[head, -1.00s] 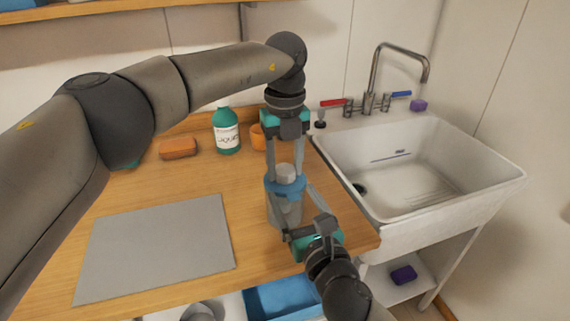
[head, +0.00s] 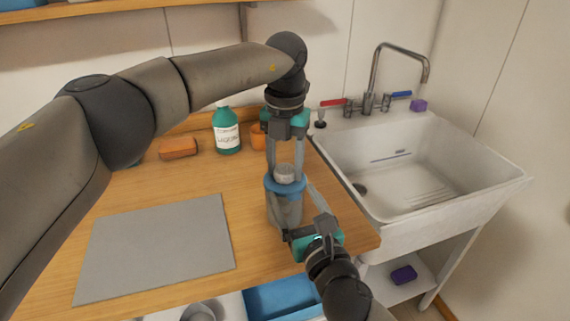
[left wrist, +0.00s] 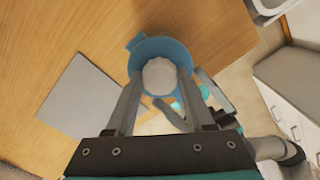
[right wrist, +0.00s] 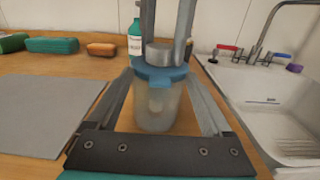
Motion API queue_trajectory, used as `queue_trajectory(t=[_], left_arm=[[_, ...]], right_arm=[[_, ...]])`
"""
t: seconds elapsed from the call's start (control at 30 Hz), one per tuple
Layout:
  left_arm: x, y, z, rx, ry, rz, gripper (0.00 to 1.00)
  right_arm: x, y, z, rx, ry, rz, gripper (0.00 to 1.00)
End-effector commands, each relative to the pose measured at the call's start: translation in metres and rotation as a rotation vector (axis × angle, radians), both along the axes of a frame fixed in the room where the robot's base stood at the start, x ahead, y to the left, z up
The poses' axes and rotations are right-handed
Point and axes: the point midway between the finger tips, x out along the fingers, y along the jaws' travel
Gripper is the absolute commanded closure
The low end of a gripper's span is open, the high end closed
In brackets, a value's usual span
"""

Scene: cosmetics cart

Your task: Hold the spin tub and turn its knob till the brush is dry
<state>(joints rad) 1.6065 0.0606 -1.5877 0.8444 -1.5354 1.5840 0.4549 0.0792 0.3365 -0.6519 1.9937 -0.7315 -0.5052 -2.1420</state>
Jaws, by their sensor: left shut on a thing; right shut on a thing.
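The spin tub (head: 284,208) stands upright on the wooden counter near its right end. It has a cloudy clear body, a blue lid (right wrist: 160,76) and a pale grey knob (left wrist: 160,76) on top. My left gripper (head: 285,172) comes down from above and is shut on the knob, one finger on each side. My right gripper (right wrist: 158,98) comes from the front and is shut around the tub's body. The brush cannot be made out; only a faint pale shape shows through the cloudy wall in the right wrist view.
A grey mat (head: 158,248) lies left of the tub. The sink (head: 440,170) is to the right. A blue tray (head: 284,298) sits below the counter's front edge.

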Motion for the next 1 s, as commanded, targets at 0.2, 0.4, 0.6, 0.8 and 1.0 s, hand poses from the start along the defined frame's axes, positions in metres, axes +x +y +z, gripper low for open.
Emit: queue_trajectory(t=[0.2,0.4,0.6,0.8,1.0], left_arm=[[-0.0004,-0.0012,0.0005,-0.002,0.000,-0.209,1.00],[-0.0006,-0.0015,0.0005,-0.003,0.000,-0.399,1.00],[-0.0008,-0.0017,0.0006,-0.003,0.001,-0.589,1.00],[-0.0010,-0.0020,0.0006,-0.004,0.001,-0.779,1.00],[-0.0012,-0.0021,0.0006,-0.004,0.000,-0.970,1.00]], right_arm=[[-0.0001,0.0004,0.0000,-0.001,0.000,0.001,0.94],[-0.0001,0.0004,0.0000,-0.001,0.000,0.001,0.94],[-0.0002,0.0005,0.0000,0.000,0.000,0.001,0.94],[-0.0002,0.0006,0.0000,0.000,0.000,0.002,0.94],[-0.0002,0.0006,0.0000,0.000,0.000,0.002,0.94]])
